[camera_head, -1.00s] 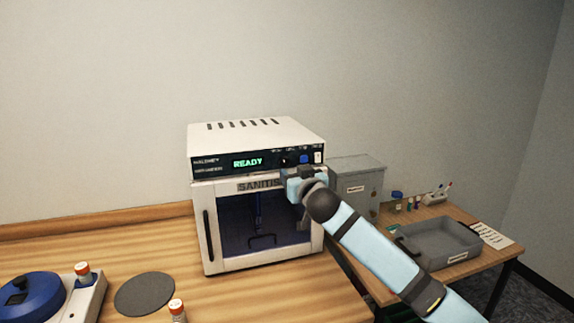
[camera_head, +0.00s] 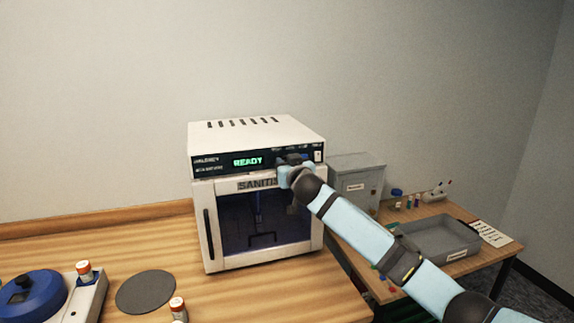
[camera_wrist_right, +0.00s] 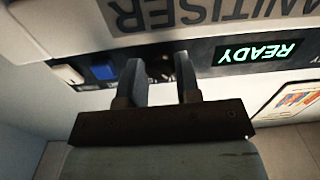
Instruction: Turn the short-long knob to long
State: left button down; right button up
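The sanitiser (camera_head: 225,138) is a white box with a dark control panel along its upper front, and its green display (camera_head: 247,162) reads READY. My right gripper (camera_head: 293,160) is at the right part of this panel and covers the knob in the head view. In the right wrist view, where the panel appears upside down, the dark knob (camera_wrist_right: 159,66) lies between my two fingers (camera_wrist_right: 157,62). The fingers are apart, one on each side of it; contact is not clear. The knob's pointer and the small labels are not readable. My left gripper is out of view.
Beside the knob are a blue button (camera_wrist_right: 103,72) and a white switch (camera_wrist_right: 68,74). A grey cabinet (camera_head: 357,183) and a grey tray (camera_head: 440,240) stand to the right.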

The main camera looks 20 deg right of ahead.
jog(key=shift+m+b, duration=0.7)
jog(key=shift+m, duration=1.4)
jog(key=o, duration=0.9)
jog(key=shift+o, duration=0.2)
jog(key=s+b, duration=0.1)
jog(key=s, duration=1.2)
jog(key=shift+s+d, duration=0.4)
